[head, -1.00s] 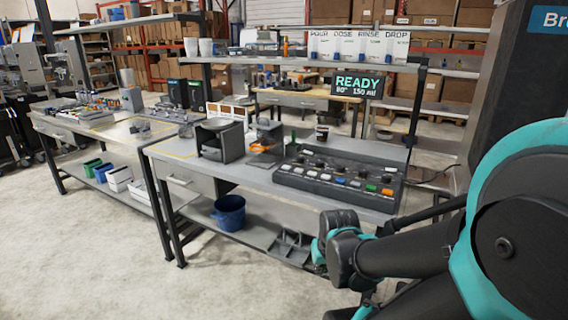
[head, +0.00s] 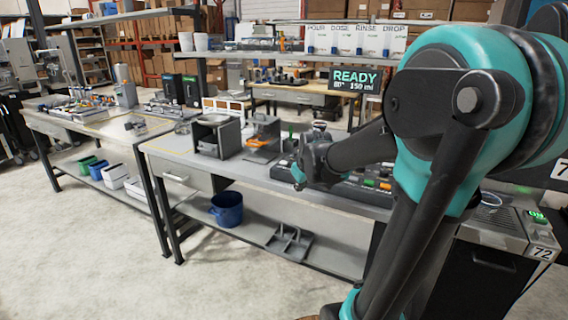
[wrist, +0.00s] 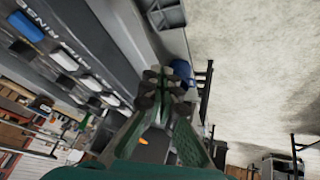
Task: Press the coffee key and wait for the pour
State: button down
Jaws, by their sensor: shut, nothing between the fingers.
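In the wrist view the panel (wrist: 75,45) fills the upper left, with a row of blue and white keys and labels, one reading RINSE. I cannot pick out the coffee key. The display (head: 357,80) reads READY and 150 ml. My gripper (head: 299,176) is in front of the panel's left part; its fingers (wrist: 160,82) are shut and empty, apart from the keys.
Two dark open-fronted units (head: 217,136) (head: 262,138) stand on the bench left of the panel, the right one with an orange part. A blue bucket (head: 227,209) and a grey rack (head: 289,241) sit on the lower shelf. The floor in front is clear.

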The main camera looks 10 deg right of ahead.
aim_at(284, 162)
jog(key=w+a+r+n+t, duration=0.1)
jog(key=w+r+n, duration=0.1)
jog(key=w+r, duration=0.4)
jog(key=w+a+r+n+t, duration=0.1)
jog(key=w+r+n, duration=0.2)
jog(key=w, duration=1)
notch_tip(284, 162, up, 4)
jog(key=shift+a+f+y, duration=0.2)
jog(key=shift+y, duration=0.1)
jog(key=shift+w, duration=0.1)
jog(key=shift+f, duration=4.45)
jog(key=shift+f, duration=0.15)
jog(key=shift+f, duration=0.25)
jog(key=shift+f, duration=0.45)
jog(key=shift+r, duration=0.9)
